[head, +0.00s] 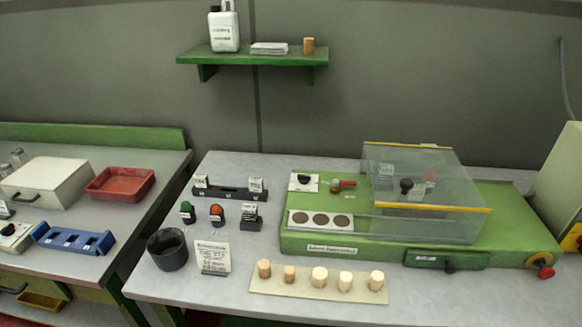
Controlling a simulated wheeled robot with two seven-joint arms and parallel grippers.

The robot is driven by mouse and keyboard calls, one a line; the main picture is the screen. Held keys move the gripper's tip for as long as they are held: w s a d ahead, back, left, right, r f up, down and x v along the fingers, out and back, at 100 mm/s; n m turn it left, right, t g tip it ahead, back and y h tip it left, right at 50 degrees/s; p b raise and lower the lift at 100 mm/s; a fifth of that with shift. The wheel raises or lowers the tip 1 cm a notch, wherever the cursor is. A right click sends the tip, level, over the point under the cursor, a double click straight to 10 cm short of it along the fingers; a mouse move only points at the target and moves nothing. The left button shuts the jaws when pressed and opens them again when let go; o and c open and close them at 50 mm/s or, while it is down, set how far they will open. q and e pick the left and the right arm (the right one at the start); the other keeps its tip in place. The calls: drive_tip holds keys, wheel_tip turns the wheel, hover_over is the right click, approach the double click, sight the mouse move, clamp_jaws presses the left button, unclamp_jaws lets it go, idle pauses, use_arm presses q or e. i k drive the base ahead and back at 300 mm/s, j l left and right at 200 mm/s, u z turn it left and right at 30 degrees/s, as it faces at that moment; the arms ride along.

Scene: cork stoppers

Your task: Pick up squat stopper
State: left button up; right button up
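Several cork stoppers stand upright in a row on a pale strip (258,283) near the front of the middle table. From left to right they are a tan faceted-looking stopper (264,268), a small darker stopper (289,274), a wide pale stopper (319,277), a pale stopper (345,282) and a pale stopper (376,281) at the right end. I cannot tell for sure which one is the squat stopper; the second from left looks smallest and the middle one looks wide. Neither of my grippers is in view.
Behind the row stands a green machine (500,225) with a clear cover and a red knob (545,272). A black cup (167,250) and a small sign (213,257) stand left of the strip. A brown cork (308,46) stands on the wall shelf (250,59).

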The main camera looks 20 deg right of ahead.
sight(319, 275)
drive_tip(key=z, duration=1)
